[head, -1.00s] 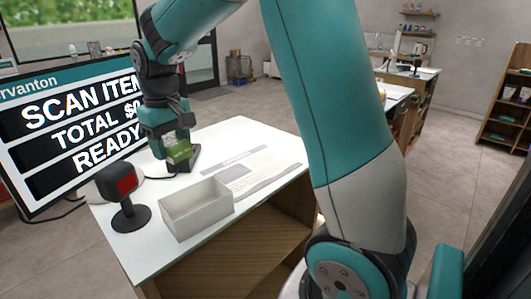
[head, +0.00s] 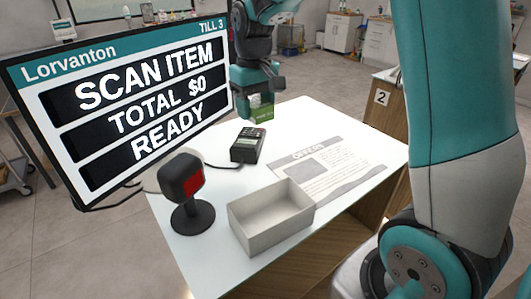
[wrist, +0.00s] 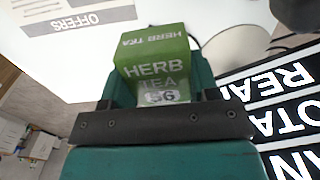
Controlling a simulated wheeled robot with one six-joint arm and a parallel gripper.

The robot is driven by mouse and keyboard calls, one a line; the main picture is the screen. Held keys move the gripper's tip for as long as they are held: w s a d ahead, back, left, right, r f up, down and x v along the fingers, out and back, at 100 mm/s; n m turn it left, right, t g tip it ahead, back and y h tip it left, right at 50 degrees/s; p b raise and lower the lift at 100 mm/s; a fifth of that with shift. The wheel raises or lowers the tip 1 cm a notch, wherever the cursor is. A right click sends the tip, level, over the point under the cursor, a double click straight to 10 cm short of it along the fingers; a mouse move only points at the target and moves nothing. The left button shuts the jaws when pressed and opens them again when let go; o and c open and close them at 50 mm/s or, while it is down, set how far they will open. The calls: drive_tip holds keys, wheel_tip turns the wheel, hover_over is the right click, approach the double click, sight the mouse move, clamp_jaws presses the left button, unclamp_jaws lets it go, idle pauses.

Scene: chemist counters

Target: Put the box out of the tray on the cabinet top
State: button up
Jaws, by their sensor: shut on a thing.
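I cannot tell which surface is the cabinet top.
A black scanner (head: 187,190) stands left of the tray. A card terminal (head: 248,145) and an offers sheet (head: 325,168) lie behind it. A large till screen (head: 135,95) borders the left. Another counter, marked 2 (head: 382,97), stands at the right.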

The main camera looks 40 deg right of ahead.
sight(257, 179)
wheel_tip(257, 179, down, 19)
drive_tip(key=p, duration=0.2)
drive_tip(key=shift+w+f+p, duration=0.1)
drive_tip(key=shift+f+p, duration=0.1)
drive_tip(key=shift+p, duration=0.15)
drive_tip(key=shift+f, duration=0.1)
drive_tip(key=o, duration=0.9)
